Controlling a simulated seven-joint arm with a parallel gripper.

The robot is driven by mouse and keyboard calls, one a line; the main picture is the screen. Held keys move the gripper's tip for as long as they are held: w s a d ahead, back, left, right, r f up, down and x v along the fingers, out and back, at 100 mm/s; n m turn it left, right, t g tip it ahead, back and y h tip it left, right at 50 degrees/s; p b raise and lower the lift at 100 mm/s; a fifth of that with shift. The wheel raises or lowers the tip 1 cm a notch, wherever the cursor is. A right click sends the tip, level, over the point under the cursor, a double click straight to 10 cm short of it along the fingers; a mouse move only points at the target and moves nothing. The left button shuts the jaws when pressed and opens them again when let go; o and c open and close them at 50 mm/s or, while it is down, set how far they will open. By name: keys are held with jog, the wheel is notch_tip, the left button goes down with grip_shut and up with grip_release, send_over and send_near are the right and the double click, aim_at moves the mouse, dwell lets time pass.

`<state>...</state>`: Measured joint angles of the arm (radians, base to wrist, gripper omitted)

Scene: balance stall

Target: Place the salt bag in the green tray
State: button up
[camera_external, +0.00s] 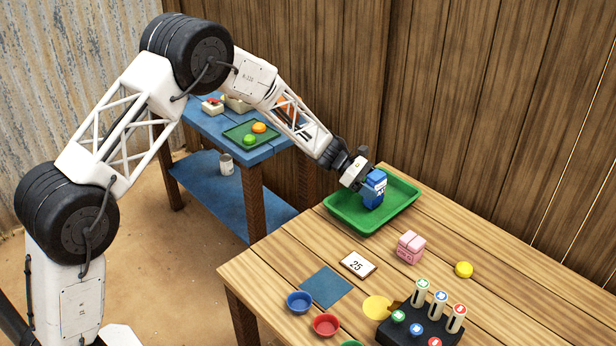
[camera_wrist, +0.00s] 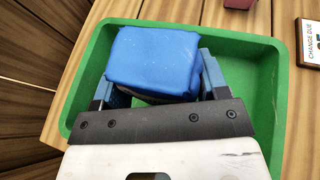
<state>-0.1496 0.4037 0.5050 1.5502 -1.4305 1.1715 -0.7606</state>
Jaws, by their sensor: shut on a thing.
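A blue bag (camera_external: 374,190) with a white label, which I take to be the salt bag, is between the fingers of my gripper (camera_external: 366,178). Its label is too small to read. In the wrist view the blue bag (camera_wrist: 155,62) sits upright between both fingers of my gripper (camera_wrist: 157,82). The green tray (camera_external: 345,222) lies at the table's back left corner, and the bag is inside its outline. The tray's rim (camera_wrist: 225,40) surrounds the bag in the wrist view. I cannot tell whether the bag's bottom touches the tray floor.
A pink bag (camera_external: 410,248), a yellow disc (camera_external: 464,270) and a card reading 25 (camera_external: 357,265) lie nearer on the table. Coloured bowls (camera_external: 299,302), a blue mat (camera_external: 325,287) and a black rack (camera_external: 420,328) are at the front. A blue side table (camera_external: 235,145) stands behind.

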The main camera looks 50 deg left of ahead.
jog(key=shift+f, duration=0.3)
jog(key=shift+f, duration=0.1)
jog(key=o, duration=1.2)
jog(key=v, duration=1.2)
